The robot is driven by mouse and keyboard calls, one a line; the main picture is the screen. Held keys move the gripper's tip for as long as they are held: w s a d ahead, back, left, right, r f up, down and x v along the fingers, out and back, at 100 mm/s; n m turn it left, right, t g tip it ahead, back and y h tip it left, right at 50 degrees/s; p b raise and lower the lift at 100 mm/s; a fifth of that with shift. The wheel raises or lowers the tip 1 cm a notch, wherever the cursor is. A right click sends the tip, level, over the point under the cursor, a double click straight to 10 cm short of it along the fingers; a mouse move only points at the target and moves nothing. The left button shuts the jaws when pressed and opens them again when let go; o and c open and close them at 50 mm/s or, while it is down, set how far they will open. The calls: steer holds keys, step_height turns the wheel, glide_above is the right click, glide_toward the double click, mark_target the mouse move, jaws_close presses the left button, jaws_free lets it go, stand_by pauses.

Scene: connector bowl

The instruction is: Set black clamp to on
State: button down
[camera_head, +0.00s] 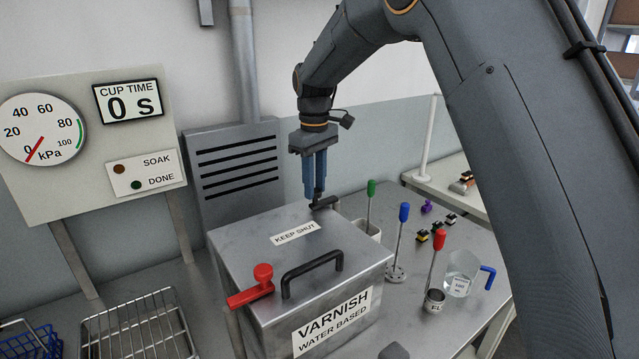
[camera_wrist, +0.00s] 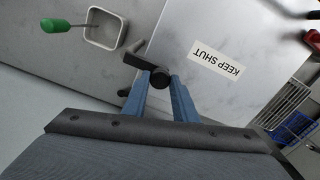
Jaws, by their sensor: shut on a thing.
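The black clamp (camera_head: 325,203) sits at the far edge of the metal varnish box (camera_head: 240,236), near the lid's back right corner. It also shows in the wrist view (camera_wrist: 136,62), with its lever pointing away from the round pivot. My gripper (camera_head: 317,197) comes down from above with its blue fingers on the clamp. In the wrist view the fingertips (camera_wrist: 160,84) are close together around the clamp's round dark part. The gripper is shut on the clamp. The fingers hide part of it.
On the box lid are a red clamp (camera_head: 262,280), a black handle (camera_head: 312,268) and a KEEP SHUT label. Right of the box stand green, blue and red handled tools and a glass beaker (camera_head: 461,273). A wire rack (camera_head: 135,330) lies at left. The gauge panel reads 0 s.

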steer(key=shift+r, duration=0.1)
steer(key=c, duration=1.4)
jaws_free()
steer(key=shift+c, duration=0.2)
step_height(320, 180, up, 8)
steer(key=shift+f+b, duration=0.15)
steer(key=shift+b, duration=1.1)
